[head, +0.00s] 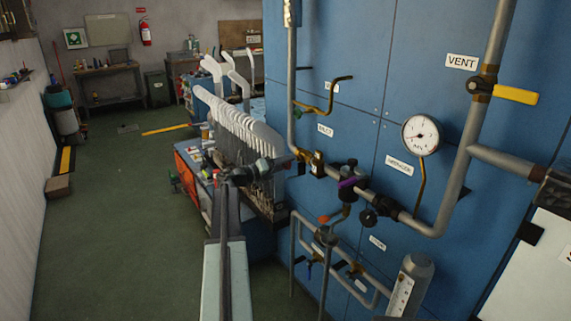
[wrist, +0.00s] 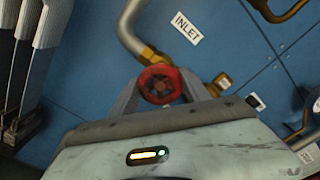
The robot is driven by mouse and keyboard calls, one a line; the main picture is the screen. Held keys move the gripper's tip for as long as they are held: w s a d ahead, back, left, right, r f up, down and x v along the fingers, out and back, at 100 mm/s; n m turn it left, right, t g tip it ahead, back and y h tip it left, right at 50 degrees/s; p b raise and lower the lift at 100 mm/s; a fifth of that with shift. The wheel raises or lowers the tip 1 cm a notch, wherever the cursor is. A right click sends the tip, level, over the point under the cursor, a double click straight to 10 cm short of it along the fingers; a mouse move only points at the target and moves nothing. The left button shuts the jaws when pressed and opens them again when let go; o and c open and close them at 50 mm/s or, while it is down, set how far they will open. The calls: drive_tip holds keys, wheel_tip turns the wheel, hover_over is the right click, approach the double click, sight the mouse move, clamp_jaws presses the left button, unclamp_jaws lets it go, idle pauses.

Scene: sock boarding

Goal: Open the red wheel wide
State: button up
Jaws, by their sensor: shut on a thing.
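The red wheel (wrist: 161,85) is a small round spoked handwheel on the brass valve of the inlet pipe, below the INLET label (wrist: 186,28) in the wrist view. My gripper (wrist: 162,90) has one finger on each side of the wheel and is shut on its rim. In the head view my gripper (head: 297,157) reaches right from the arm to the brass inlet valve (head: 318,164). The wheel cannot be made out there, behind the gripper. How far the wheel is turned cannot be told.
A row of white sock boards (head: 240,125) stands close left of my gripper. Right of the valve are a purple-banded fitting (head: 348,183), a dial gauge (head: 421,135) and a yellow vent lever (head: 515,95). The blue panel (head: 365,60) is behind. Floor at left is open.

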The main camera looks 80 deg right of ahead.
drive_tip(key=n, duration=0.4)
drive_tip(key=shift+n, duration=0.7)
drive_tip(key=o, duration=1.4)
drive_tip(key=v, duration=0.8)
